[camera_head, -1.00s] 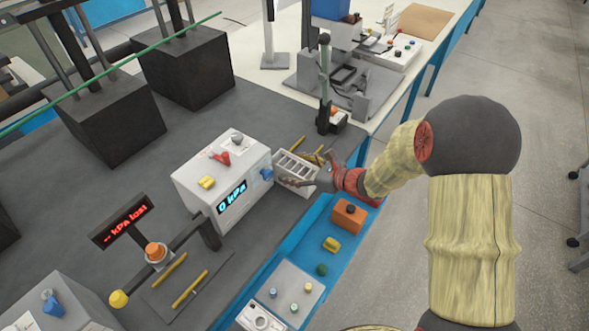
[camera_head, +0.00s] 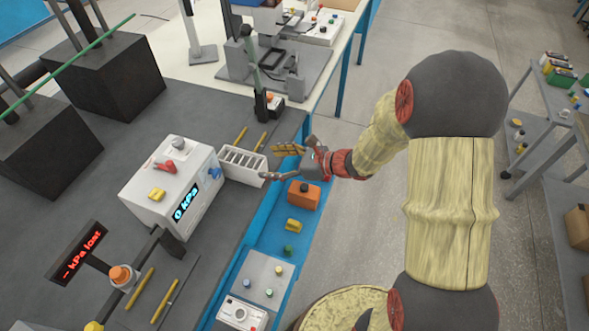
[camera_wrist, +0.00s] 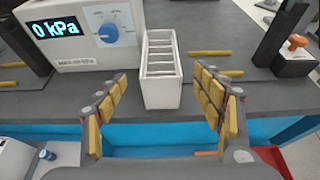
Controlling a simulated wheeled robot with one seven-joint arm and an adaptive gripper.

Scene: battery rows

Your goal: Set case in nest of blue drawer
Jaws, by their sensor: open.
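A white open-topped slotted case (camera_head: 242,166) stands on the dark bench top beside the white kPa device, near the front edge. In the wrist view the case (camera_wrist: 161,92) stands upright, with crossbars dividing its inside; its slots look empty. My gripper (camera_head: 271,164) is at the front end of the case, to its right in the head view. In the wrist view its yellow-padded fingers (camera_wrist: 161,84) are spread wide, either side of the case's near end, holding nothing. A blue ledge (camera_head: 268,240) runs along the bench front; I cannot tell whether it is the blue drawer, and no nest is clear.
The kPa device (camera_head: 165,190) stands left of the case. Yellow rods (camera_head: 241,137) lie behind it, near a black upright stand (camera_head: 262,104). An orange box (camera_head: 304,196), a yellow piece (camera_head: 293,226) and a green knob (camera_head: 288,250) sit along the blue ledge.

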